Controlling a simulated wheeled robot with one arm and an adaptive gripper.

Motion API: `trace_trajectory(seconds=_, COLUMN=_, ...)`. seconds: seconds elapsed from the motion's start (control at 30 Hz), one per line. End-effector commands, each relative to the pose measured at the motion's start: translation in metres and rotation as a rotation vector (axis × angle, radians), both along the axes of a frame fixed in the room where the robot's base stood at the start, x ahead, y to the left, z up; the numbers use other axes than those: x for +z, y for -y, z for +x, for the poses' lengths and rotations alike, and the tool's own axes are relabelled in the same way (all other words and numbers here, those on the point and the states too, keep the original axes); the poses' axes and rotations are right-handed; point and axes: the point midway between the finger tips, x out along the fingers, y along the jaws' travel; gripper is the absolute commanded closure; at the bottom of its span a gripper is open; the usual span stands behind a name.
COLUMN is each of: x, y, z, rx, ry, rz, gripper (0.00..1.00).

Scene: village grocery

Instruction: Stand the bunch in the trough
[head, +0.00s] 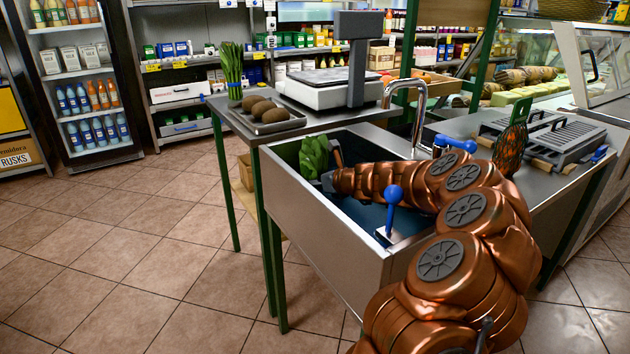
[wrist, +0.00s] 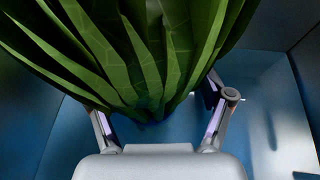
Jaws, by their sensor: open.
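A bunch of broad green leaves (head: 313,156) stands roughly upright inside the left end of the steel trough (head: 318,232), close to its wall. The trough has a blue inside. In the wrist view the bunch (wrist: 150,50) fans out at the top, and its narrow base lies between the fingers of my gripper (wrist: 155,112). The fingers are spread apart, with blue showing between them and the base. In the head view my gripper (head: 328,181) is low in the trough beside the bunch. The foot of the bunch is hidden in the head view.
A faucet (head: 408,88) and a blue-knobbed lever (head: 393,196) stand by the trough. The table at left holds a tray of brown kiwi-like fruit (head: 266,110), a second green bunch (head: 232,70) and a scale (head: 330,90). A grey grill-like device (head: 555,135) is at right.

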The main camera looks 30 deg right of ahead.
Motion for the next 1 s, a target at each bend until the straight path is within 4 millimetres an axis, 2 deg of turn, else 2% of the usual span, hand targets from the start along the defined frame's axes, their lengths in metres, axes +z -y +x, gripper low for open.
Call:
trace_trajectory(seconds=0.37, x=0.005, y=0.001, z=-0.005, rx=-0.001, ry=0.0, rz=0.001, gripper=0.2)
trace_trajectory(seconds=1.0, x=0.038, y=0.008, z=-0.083, rx=-0.003, ry=0.0, rz=0.001, gripper=0.2)
